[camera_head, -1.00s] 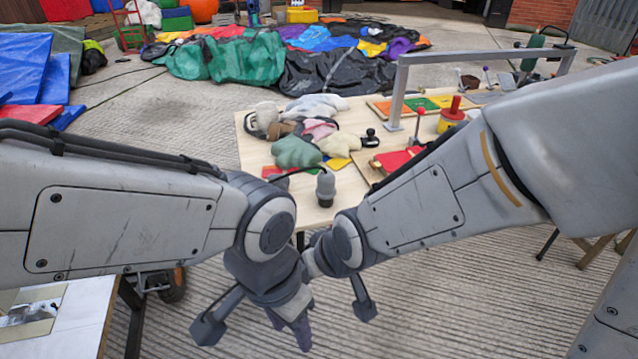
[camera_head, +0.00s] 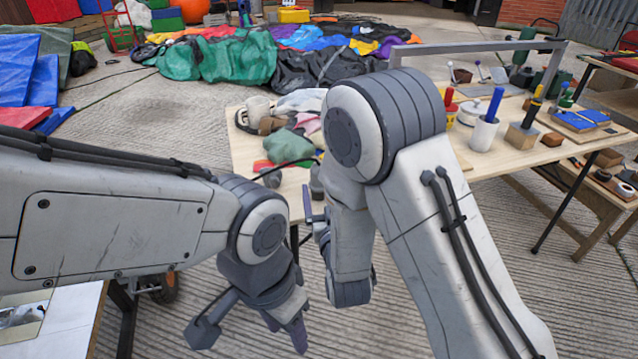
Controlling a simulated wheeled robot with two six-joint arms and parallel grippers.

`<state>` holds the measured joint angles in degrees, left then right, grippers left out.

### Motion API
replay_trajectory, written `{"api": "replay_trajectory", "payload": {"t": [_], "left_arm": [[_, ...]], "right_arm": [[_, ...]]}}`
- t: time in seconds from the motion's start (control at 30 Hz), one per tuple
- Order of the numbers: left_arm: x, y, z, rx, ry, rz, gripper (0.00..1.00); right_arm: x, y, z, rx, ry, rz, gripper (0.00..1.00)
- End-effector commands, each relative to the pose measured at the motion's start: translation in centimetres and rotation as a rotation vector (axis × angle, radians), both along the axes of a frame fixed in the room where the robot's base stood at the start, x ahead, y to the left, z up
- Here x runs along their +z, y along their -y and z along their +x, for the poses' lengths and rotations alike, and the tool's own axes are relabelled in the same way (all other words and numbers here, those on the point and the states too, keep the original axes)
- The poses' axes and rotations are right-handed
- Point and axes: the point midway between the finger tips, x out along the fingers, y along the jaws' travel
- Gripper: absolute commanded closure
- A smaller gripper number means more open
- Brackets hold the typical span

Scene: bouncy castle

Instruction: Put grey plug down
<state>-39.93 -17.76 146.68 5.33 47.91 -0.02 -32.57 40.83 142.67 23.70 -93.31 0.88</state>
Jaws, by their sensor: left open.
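A grey plug (camera_head: 317,181) is at the front edge of the wooden work table (camera_head: 240,158), mostly hidden behind my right arm. A second grey connector piece (camera_head: 272,178) with a black cable lies just left of it on the table. My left gripper (camera_head: 250,334) is open and empty, low in front of the table, over the paved floor. My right gripper (camera_head: 316,218) is mostly hidden by its own arm. A narrow finger part shows just below the plug; I cannot tell whether it touches it.
A pile of cloths and soft toys (camera_head: 300,103) lies behind the plug. A white cup (camera_head: 484,134) with a blue-handled tool and several blocks stand at the table's right. A grey metal frame (camera_head: 480,48) rises at the back. Deflated coloured fabric (camera_head: 225,58) covers the floor beyond.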

Motion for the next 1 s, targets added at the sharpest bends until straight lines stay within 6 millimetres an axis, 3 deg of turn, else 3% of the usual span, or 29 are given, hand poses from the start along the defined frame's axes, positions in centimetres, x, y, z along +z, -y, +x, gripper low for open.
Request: {"api": "replay_trajectory", "payload": {"t": [0.6,0.9,0.97,1.0], "left_arm": [[0.4,0.0,0.0,0.0,0.0,0.0,0.5],[0.4,0.0,0.0,0.0,0.0,0.0,0.5],[0.4,0.0,0.0,0.0,0.0,0.0,0.5],[0.4,0.0,0.0,0.0,0.0,0.0,0.5]], "right_arm": [[0.0,-1.2,7.4,0.0,0.0,0.001,0.11],[-0.1,-1.3,8.0,0.002,-0.002,0.0,0.11],[-0.1,-1.3,8.0,0.002,-0.002,0.0,0.31],[-0.1,-1.3,8.0,0.002,-0.002,0.0,0.46]]}}
